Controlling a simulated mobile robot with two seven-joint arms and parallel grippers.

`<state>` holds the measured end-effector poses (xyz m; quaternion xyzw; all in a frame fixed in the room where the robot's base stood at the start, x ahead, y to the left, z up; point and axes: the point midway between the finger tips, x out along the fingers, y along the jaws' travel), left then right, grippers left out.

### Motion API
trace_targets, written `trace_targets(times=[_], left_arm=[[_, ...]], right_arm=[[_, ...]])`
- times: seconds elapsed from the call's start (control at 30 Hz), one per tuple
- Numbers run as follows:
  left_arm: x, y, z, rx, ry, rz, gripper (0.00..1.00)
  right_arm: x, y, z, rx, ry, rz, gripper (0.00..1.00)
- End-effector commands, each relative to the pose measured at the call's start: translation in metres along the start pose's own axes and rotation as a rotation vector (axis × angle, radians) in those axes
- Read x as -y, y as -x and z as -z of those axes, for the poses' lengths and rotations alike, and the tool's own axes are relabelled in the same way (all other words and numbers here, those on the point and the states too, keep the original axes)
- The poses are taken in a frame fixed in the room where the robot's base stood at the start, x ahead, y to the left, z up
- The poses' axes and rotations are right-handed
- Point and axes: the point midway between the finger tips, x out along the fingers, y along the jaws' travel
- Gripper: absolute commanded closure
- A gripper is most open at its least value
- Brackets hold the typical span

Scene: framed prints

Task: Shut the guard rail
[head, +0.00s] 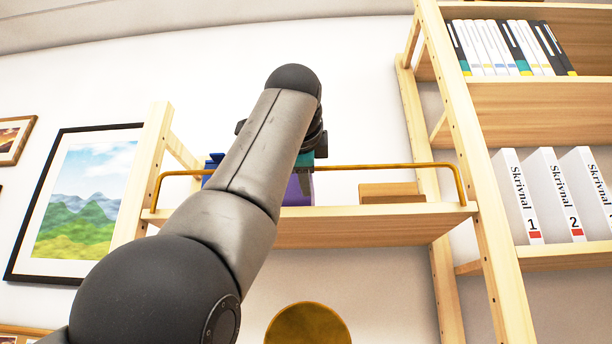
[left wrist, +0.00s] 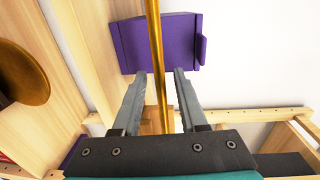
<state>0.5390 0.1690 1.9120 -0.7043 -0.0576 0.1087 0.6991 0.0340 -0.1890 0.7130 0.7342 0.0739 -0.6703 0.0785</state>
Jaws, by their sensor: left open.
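The guard rail (head: 390,166) is a thin brass bar with bent-down ends. It spans the front of a light wooden shelf (head: 370,228), with its long bar above the board. In the left wrist view the rail (left wrist: 155,30) runs up the middle of the picture. My left gripper (left wrist: 160,73) is open, with one finger on each side of the bar; I cannot tell whether either touches it. In the head view my left arm hides the gripper and the middle of the rail. My right gripper is not in view.
A purple item (head: 298,190), a blue item (head: 211,168) and a wooden block (head: 390,192) sit on the shelf. A round brass object (head: 308,325) is below. A bookcase with white binders (head: 553,195) stands right; a framed landscape (head: 85,195) hangs left.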

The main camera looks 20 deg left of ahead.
Motion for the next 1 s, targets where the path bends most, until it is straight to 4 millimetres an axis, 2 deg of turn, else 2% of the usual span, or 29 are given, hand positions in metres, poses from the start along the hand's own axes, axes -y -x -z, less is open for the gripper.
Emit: trace_targets(times=[0.17, 0.27, 0.37, 0.7, 0.83, 1.0], left_arm=[[0.000, 0.003, 0.000, 0.000, 0.000, 0.002, 0.58], [0.000, 0.013, 0.000, -0.001, 0.000, 0.004, 0.58], [-0.002, 0.030, 0.000, -0.001, 0.000, 0.005, 0.58], [-0.002, 0.112, 0.000, -0.001, 0.000, 0.004, 0.58], [-0.001, 0.134, 0.000, -0.001, 0.000, 0.004, 0.58], [0.000, 0.149, 0.000, 0.000, 0.000, 0.001, 0.58]], right_arm=[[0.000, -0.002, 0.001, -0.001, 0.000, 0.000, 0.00], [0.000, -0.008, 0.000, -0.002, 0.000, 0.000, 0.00], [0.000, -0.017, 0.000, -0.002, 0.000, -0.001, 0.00], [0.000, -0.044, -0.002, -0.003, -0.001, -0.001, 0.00], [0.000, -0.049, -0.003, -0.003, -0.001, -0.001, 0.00], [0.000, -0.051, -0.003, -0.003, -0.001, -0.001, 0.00]])
